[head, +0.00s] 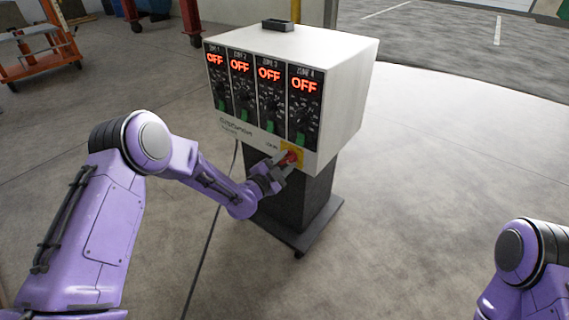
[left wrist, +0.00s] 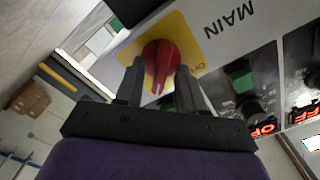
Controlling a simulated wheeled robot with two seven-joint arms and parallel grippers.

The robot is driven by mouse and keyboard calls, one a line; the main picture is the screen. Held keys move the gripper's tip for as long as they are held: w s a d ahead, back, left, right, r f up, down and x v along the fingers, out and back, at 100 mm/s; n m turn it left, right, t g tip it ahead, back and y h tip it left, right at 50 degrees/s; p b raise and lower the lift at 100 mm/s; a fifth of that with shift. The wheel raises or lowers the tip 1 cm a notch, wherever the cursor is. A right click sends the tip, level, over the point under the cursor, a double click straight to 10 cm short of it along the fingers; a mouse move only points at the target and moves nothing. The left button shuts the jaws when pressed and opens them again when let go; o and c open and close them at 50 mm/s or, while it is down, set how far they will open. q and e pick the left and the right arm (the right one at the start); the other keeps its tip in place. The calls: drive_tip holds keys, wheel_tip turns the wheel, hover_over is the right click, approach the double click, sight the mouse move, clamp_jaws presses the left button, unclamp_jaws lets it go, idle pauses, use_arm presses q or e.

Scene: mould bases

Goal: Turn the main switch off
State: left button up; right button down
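The main switch (head: 291,157) is a red rotary knob on a yellow plate at the lower right of the white control box's front. It also shows in the left wrist view (left wrist: 161,60), beside the word MAIN. My left gripper (head: 281,163) is at the knob. In the left wrist view its two fingers (left wrist: 157,85) are apart, on either side of the knob's lower part, and gaps seem to show beside the knob. Whether they touch it is hard to tell. The knob's pointer end lies between the fingers. My right gripper is out of view; only part of that arm shows.
The white control box (head: 338,90) stands on a dark pedestal (head: 308,200) with a base plate. Its four zone panels read OFF in red, above dials and green switches. An orange cart (head: 40,65) is at the far left.

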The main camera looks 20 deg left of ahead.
use_arm(q)
clamp_jaws()
drive_tip(key=shift+r+n, duration=0.1)
drive_tip(key=shift+n, duration=0.2)
drive_tip(key=n, duration=0.3)
drive_tip(key=shift+a+r, duration=0.1)
drive_tip(key=n, duration=0.6)
drive_tip(key=shift+w+a+r+p, duration=0.1)
drive_tip(key=shift+w+a+p, duration=0.1)
drive_tip(key=shift+p, duration=0.15)
drive_tip(key=n, duration=0.4)
drive_tip(key=shift+a, duration=0.15)
drive_tip(key=shift+a+n, duration=0.1)
drive_tip(key=shift+n, duration=2)
